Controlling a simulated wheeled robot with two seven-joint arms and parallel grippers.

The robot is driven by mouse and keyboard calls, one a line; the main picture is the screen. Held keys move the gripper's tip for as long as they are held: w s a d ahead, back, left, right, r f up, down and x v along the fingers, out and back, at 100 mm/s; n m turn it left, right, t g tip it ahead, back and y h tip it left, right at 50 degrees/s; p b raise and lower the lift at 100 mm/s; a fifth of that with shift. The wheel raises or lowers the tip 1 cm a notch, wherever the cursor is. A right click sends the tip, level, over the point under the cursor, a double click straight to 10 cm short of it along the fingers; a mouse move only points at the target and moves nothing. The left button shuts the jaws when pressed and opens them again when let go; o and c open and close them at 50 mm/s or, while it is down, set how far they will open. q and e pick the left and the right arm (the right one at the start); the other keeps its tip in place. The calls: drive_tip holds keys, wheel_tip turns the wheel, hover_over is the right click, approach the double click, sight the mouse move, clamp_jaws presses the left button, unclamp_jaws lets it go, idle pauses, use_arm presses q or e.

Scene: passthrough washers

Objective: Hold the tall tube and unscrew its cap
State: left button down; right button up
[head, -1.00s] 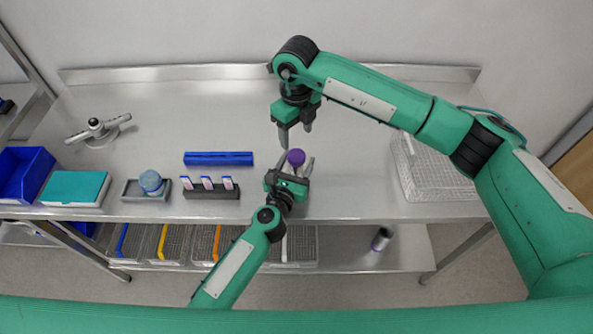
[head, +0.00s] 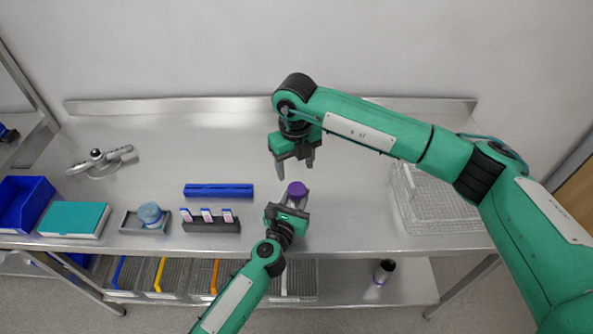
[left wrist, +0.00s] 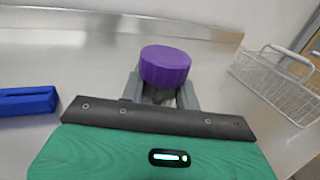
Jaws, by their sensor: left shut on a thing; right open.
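The tall tube's purple cap (head: 297,188) shows just beyond my left gripper (head: 295,198), which is shut on the tube below the cap. In the left wrist view the purple cap (left wrist: 165,66) stands above the fingers of my left gripper (left wrist: 162,92). The tube's body is mostly hidden by the gripper. My right gripper (head: 293,172) is open and empty, pointing down just above and behind the cap, apart from it.
A blue block (head: 218,190), a dark rack with several small vials (head: 210,227), a round blue-lidded jar (head: 149,213) and a teal box (head: 73,219) are to the left. A wire basket (head: 440,210) stands at right. The back middle of the table is clear.

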sight(296, 188)
drive_tip(key=m, duration=1.1)
drive_tip(key=shift+m, duration=0.3)
drive_tip(key=m, duration=0.3)
drive_tip(key=shift+d, duration=0.15)
drive_tip(key=shift+f, duration=4.05)
drive_tip(key=shift+c, duration=0.2)
